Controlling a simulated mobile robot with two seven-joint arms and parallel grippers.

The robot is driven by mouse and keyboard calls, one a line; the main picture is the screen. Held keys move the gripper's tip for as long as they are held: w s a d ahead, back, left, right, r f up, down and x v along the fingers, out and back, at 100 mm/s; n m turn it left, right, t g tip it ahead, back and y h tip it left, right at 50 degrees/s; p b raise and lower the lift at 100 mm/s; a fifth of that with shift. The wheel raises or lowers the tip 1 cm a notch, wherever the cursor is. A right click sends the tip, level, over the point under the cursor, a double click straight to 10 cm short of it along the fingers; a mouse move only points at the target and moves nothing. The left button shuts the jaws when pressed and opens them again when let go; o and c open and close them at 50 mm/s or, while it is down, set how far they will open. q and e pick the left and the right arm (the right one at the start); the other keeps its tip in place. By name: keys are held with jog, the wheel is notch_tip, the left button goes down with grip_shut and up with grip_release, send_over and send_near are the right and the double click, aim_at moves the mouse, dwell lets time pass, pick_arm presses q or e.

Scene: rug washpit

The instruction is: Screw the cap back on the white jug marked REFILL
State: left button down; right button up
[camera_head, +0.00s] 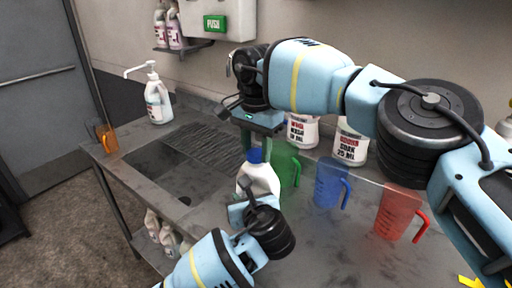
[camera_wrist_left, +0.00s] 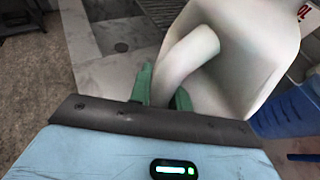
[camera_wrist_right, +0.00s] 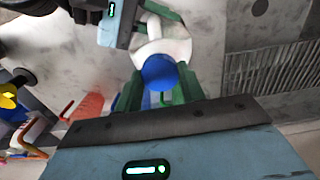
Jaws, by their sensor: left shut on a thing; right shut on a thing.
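The white jug (camera_head: 262,178) stands upright at the sink's right edge; no REFILL mark shows from here. My left gripper (camera_head: 245,188) is shut on its handle; the left wrist view shows green fingers either side of the white handle (camera_wrist_left: 186,58). The blue cap (camera_head: 254,156) is at the top of the jug's neck. My right gripper (camera_head: 256,143) points down from above and is shut on the cap; the right wrist view shows the cap (camera_wrist_right: 160,72) between its green fingers. I cannot tell whether the cap is seated or just above the neck.
Green (camera_head: 286,168), blue (camera_head: 330,184) and red (camera_head: 393,212) measuring pitchers stand right of the jug. White labelled containers (camera_head: 351,142) stand behind them. The sink basin (camera_head: 168,175) is left of the jug. A pump bottle (camera_head: 158,102) and an orange pitcher (camera_head: 107,139) stand farther left.

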jog(key=m, duration=1.5)
jog(key=shift+m, duration=0.4)
jog(key=m, duration=0.4)
jog(key=shift+m, duration=0.4)
jog(key=m, duration=1)
jog(key=o, duration=1.1)
